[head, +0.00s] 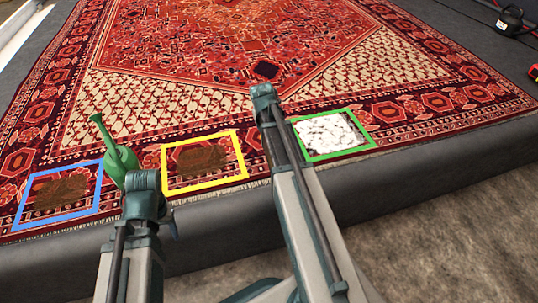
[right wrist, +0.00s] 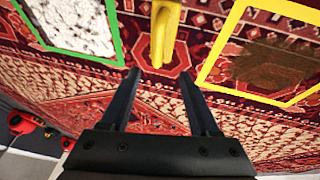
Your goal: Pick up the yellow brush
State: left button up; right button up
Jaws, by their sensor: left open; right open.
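The yellow brush (right wrist: 164,32) shows in the right wrist view at the top centre, over the patterned rug between the green and yellow frames. Its near end is close to the gap between my right fingertips. My right gripper (right wrist: 159,73) is open and empty, with one finger on each side of the brush's line. I cannot tell whether either finger touches it. In the head view the brush is not visible; my right arm covers the strip between those frames. My left gripper (head: 142,181) is open beside a green object with a thin neck (head: 121,160).
The red rug (head: 190,60) lies on a dark platform. Blue (head: 67,171), yellow (head: 204,136) and green (head: 354,118) frames mark its near edge. A black object (head: 510,20) sits far right.

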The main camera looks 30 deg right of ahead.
jog(key=shift+d+f, duration=0.15)
jog(key=shift+d, duration=0.1)
jog(key=shift+w, duration=0.1)
jog(key=b+x, duration=0.8)
jog(key=shift+d+f, duration=0.1)
jog(key=shift+f, duration=0.2)
jog(key=b+x, duration=0.4)
jog(key=x, duration=0.1)
jog(key=shift+f+b, duration=0.2)
jog(key=shift+b, duration=0.2)
jog(key=shift+r, duration=0.1)
jog(key=shift+c, duration=0.4)
grip_shut()
dwell(0.4)
